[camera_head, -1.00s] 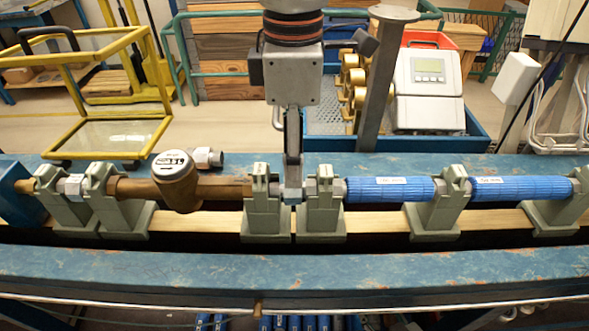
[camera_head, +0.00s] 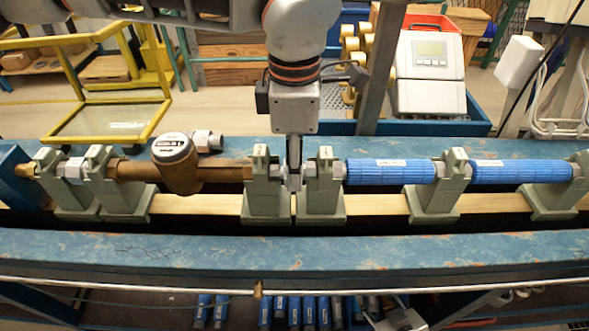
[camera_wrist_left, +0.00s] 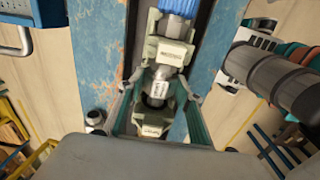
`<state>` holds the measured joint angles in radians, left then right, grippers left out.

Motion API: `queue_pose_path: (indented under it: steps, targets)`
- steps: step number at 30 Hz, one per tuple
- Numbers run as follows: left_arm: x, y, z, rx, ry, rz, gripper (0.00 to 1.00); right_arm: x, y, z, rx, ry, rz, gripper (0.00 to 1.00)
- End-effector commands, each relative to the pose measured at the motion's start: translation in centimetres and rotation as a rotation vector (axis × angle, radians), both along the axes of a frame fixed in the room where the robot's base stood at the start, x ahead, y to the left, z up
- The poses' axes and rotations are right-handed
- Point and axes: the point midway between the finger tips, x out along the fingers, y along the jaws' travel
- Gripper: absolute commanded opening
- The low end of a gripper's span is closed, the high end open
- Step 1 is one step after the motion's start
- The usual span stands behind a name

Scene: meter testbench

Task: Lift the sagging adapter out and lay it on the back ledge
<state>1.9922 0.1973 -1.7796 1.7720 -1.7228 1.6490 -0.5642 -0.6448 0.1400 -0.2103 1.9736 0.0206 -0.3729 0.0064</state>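The adapter is a short grey metal piece in the gap between two green-grey holders in the middle of the bench. In the left wrist view the adapter (camera_wrist_left: 156,101) shows a pale label. My left gripper (camera_head: 292,187) reaches down from above into that gap and largely hides the adapter in the head view. In the left wrist view my left gripper (camera_wrist_left: 161,84) has its fingers apart, one on each side of the adapter; contact is not clear. The back ledge (camera_head: 400,150) is the blue strip behind the pipe line. My right gripper is not in view.
Blue pipes (camera_head: 390,171) run to the right. Holders (camera_head: 267,190) stand close around the gripper. The ledge right of the arm looks clear.

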Motion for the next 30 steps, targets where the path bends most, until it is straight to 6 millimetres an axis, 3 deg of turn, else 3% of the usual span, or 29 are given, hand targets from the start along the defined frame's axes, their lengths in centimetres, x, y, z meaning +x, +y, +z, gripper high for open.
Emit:
queue_pose_path:
  steps: [1, 3, 17, 23, 30]
  targets:
    - [0.0, 0.0, 0.0, 0.0, 0.0, 0.0, 0.18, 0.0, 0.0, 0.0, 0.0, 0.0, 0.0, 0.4]
    - [0.0, 0.0, 0.0, 0.0, 0.0, 0.0, 0.04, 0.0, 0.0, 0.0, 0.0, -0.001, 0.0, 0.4]
    - [0.0, -0.1, 1.0, -0.002, -0.002, 0.0, 0.04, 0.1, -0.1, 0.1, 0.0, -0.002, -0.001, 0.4]
    - [0.1, -0.1, 3.6, -0.003, -0.004, 0.0, 0.04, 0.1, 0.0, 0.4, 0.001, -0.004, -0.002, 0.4]
    - [0.1, -0.1, 8.7, -0.003, -0.006, 0.002, 0.04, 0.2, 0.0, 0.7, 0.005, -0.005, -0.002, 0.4]
